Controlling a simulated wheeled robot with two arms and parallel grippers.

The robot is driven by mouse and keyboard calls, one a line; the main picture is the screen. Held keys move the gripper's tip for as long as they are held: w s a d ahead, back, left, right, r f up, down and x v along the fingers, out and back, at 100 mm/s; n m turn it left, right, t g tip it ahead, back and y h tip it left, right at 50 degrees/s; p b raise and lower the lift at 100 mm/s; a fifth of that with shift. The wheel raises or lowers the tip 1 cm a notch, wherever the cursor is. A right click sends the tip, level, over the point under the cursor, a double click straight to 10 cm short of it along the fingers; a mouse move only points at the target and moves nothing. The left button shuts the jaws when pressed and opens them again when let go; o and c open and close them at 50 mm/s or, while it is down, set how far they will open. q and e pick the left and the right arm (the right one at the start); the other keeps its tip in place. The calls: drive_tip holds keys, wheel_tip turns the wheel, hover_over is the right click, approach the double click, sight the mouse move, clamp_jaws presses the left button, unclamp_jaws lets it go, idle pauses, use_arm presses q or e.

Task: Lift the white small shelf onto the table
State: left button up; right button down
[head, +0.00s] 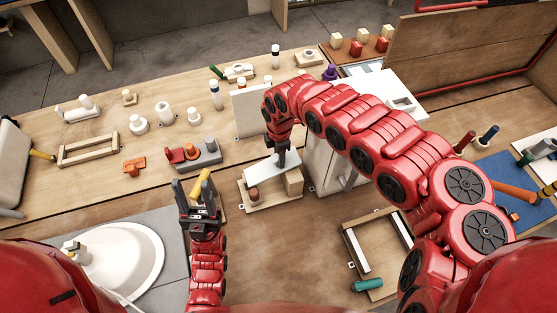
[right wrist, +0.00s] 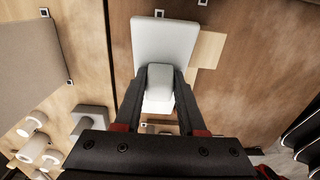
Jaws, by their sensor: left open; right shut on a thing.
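The white small shelf (head: 262,170) is a flat white plate at the centre of the head view, over a wooden base (head: 254,202) with wooden blocks. In the right wrist view, the shelf (right wrist: 163,40) extends past my fingertips. My right gripper (head: 283,160) is shut on a pale, rounded upright part of it, which shows between the fingers in the right wrist view (right wrist: 160,80). I cannot tell whether the plate touches the base. My left gripper (head: 194,186) is open at the lower left, beside the base, with a yellow handle showing by its fingers. The table (head: 60,185) is wooden.
A white box-like unit (head: 325,165) stands just right of the shelf, partly behind my right arm. A grey block with red parts (head: 195,155) is to the left. A wooden frame (head: 345,232) is at the lower right. Bare table lies below the base.

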drive_tip(key=shift+r, duration=0.1)
wheel_tip(320, 180, up, 5)
drive_tip(key=shift+w+r+b, duration=0.15)
drive_tip(key=shift+r+b, duration=0.05)
drive_tip(key=shift+b, duration=0.45)
wheel_tip(320, 180, up, 12)
drive_tip(key=p, duration=0.9)
drive_tip(key=shift+r, duration=0.2)
